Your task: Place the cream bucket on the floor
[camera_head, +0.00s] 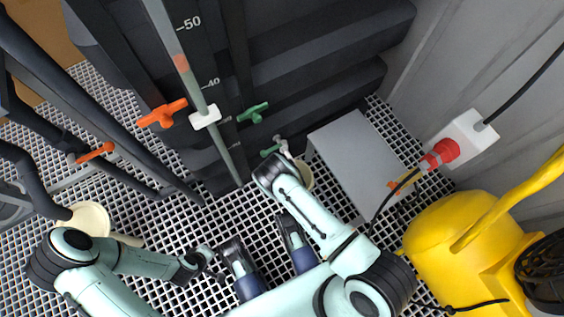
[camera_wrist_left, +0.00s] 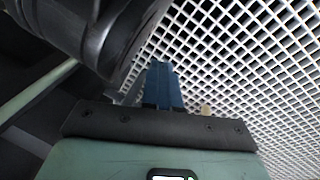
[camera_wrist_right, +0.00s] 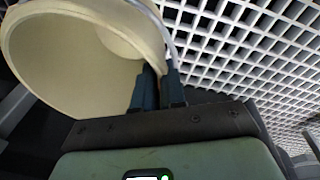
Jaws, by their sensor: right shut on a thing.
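A cream bucket (camera_wrist_right: 55,65) fills the upper left of the right wrist view, tilted in that picture, with its open mouth showing. My right gripper (camera_wrist_right: 157,78) is shut on its rim. A thin wire-like handle shows beside the rim. In the head view a sliver of the bucket (camera_head: 306,178) shows beside my right wrist, left of the grey box; the rest is hidden. I cannot tell whether the bucket touches the floor grating (camera_wrist_right: 235,60). My left gripper (camera_wrist_left: 163,68) is shut and empty, with its blue fingers together above the grating.
A grey box (camera_head: 358,155) stands right of the bucket, a yellow machine (camera_head: 455,245) at lower right. A dark tank (camera_head: 290,60) with a level tube and orange and green valves stands behind. Another cream vessel (camera_head: 90,217) is at left. Pipes (camera_head: 100,125) cross the left side.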

